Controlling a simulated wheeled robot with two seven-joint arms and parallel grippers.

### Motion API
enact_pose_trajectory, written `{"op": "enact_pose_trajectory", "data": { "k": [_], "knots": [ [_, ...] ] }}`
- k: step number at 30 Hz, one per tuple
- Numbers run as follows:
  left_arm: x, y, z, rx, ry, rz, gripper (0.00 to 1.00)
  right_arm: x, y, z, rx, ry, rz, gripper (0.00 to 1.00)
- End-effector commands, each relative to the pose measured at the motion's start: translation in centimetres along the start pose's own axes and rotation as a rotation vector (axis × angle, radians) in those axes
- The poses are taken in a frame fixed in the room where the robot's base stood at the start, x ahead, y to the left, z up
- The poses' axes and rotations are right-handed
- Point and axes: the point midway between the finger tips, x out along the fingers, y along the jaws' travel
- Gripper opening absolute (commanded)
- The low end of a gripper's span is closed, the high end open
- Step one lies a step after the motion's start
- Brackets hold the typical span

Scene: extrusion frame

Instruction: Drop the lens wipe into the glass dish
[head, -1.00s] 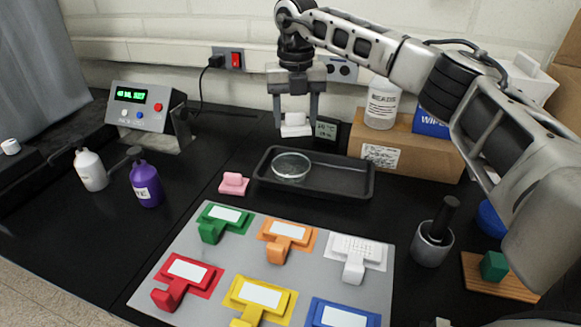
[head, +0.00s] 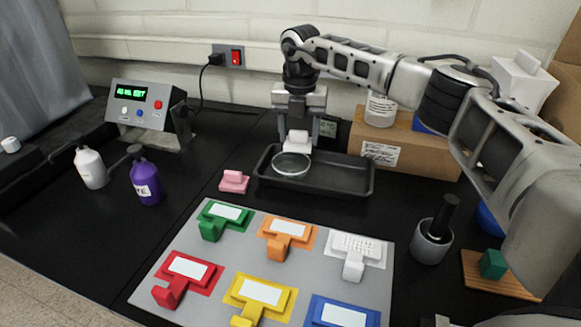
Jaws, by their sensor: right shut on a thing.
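The glass dish (head: 291,165) is a clear round dish at the left end of a black tray. My right gripper (head: 297,143) points down just behind and above the dish. It is shut on a white block-like piece, the lens wipe (head: 297,139), which is held low at the dish's back edge. I cannot tell whether the wipe touches the dish. My left gripper is not in view.
The black tray (head: 340,186) has raised walls around the dish. A cardboard box (head: 430,155) with a white bottle (head: 380,109) stands behind at the right. A pink block (head: 233,182) lies left of the tray. The grey board (head: 235,255) with coloured pieces fills the front.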

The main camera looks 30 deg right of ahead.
Motion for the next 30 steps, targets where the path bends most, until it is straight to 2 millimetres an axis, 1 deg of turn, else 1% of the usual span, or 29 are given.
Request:
{"op": "enact_pose_trajectory", "data": {
  "k": [4,5,6,7,8,16,20,23,26,30],
  "knots": [
    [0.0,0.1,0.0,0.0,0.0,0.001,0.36,0.0,0.0,0.0,0.0,0.0,0.0,0.34],
    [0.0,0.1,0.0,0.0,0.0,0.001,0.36,0.0,0.0,0.0,0.0,0.0,0.0,0.58],
    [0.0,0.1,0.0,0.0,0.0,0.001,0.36,0.0,0.0,0.0,0.0,0.0,0.0,0.69],
    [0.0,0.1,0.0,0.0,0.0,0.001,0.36,0.0,0.0,0.0,0.0,0.0,0.0,0.77],
    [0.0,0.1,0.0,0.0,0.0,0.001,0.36,0.0,0.0,0.0,0.0,0.0,0.0,0.81],
    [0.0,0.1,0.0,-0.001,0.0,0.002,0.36,-0.1,0.0,0.0,0.0,0.0,0.0,0.81],
    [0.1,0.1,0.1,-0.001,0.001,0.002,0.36,-0.9,0.0,0.0,0.0,-0.001,0.002,0.81],
    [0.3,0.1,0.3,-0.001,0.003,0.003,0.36,-2.5,0.1,0.1,0.0,-0.003,0.004,0.81],
    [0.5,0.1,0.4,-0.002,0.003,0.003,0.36,-4.8,0.1,0.1,0.0,-0.004,0.004,0.81],
    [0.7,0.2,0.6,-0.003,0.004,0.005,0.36,-8.4,0.1,0.0,0.0,-0.004,0.005,0.81]
  ]
}}
